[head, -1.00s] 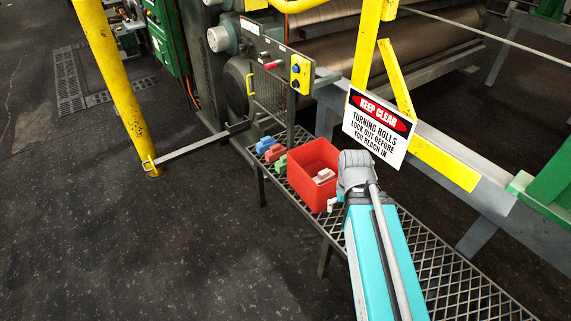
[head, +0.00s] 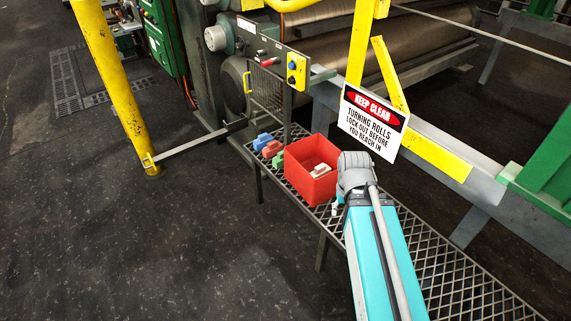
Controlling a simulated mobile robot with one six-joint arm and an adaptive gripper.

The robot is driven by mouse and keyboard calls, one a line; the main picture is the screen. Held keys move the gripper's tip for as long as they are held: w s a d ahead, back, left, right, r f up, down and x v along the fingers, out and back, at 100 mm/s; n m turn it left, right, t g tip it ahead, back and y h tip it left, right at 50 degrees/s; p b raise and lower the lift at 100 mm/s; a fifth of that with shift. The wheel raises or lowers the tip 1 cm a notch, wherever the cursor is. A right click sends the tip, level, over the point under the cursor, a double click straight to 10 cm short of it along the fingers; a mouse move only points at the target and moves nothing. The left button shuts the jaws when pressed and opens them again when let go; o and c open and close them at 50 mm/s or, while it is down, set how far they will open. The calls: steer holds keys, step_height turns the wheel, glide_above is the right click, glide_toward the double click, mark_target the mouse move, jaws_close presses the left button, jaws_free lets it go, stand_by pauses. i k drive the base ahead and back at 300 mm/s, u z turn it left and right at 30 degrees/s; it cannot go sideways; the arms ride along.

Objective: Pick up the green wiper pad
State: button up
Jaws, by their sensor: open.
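The green wiper pad (head: 278,161) lies on the mesh bench, close against the left side of the red bin, which hides part of it. A red pad (head: 271,149) and a blue pad (head: 262,141) sit beyond it in a row. My arm reaches in from the lower right, and its wrist is just right of the red bin, apart from the green pad. My gripper's fingers are hidden behind the wrist and arm, so I cannot see them.
The red bin (head: 308,187) holds pale pads (head: 320,170). It stands on the mesh bench (head: 450,262). A "KEEP CLEAR" sign (head: 371,121) hangs close above my wrist. A control panel (head: 275,62) and rolls (head: 395,60) stand behind. The floor at left is open.

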mark_target(277, 162)
steer(key=k, duration=1.2)
steer(key=u, duration=0.1)
steer(key=i, duration=0.4)
steer(key=u, duration=0.5)
steer(key=i, duration=2.05)
steer(key=z, duration=0.6)
